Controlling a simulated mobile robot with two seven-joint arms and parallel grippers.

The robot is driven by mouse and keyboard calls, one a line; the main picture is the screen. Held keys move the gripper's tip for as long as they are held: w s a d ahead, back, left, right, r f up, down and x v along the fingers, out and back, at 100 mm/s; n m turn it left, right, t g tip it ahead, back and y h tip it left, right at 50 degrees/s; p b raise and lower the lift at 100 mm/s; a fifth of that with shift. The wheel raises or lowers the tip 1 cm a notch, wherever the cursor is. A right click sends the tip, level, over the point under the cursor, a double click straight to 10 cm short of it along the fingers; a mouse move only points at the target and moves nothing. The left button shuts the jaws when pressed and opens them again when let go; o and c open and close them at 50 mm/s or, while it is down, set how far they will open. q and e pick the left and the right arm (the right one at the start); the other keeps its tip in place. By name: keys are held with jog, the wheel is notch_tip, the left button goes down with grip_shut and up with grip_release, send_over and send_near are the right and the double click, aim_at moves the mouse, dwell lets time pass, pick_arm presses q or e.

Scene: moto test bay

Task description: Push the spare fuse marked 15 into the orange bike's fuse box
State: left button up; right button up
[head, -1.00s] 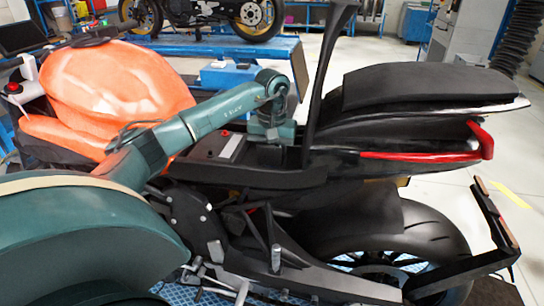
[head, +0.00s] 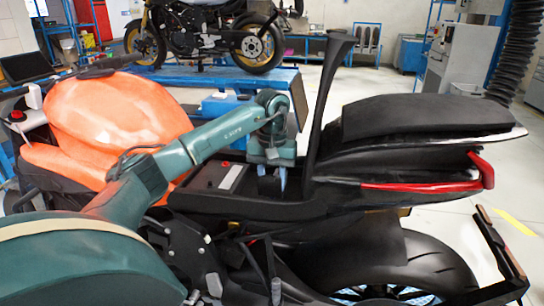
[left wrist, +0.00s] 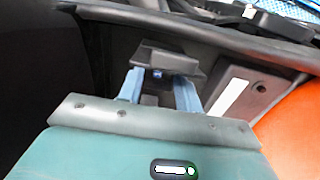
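The orange bike (head: 118,112) stands side-on, its seat raised over an open bay. My left gripper (head: 272,186) points down above this bay, behind the white-labelled block. In the left wrist view its two light-blue fingers (left wrist: 158,92) are apart, with a gap between them. Beyond the tips is a small black box (left wrist: 172,57), which looks like the fuse box. A tiny bluish spot (left wrist: 158,73) shows at the box between the fingers; it may be a fuse, but no marking is readable. It appears clear of both fingers. My right gripper is not in view.
A block with a white label (head: 232,177) and red cap lies beside the gripper. An upright black panel (head: 327,100) rises close on its right. The black seat (head: 425,118) is further right. A blue bench (head: 225,80) stands behind.

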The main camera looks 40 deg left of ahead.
pick_arm(q)
notch_tip(320, 180, up, 10)
jog(key=shift+p, duration=0.3)
dwell(0.5)
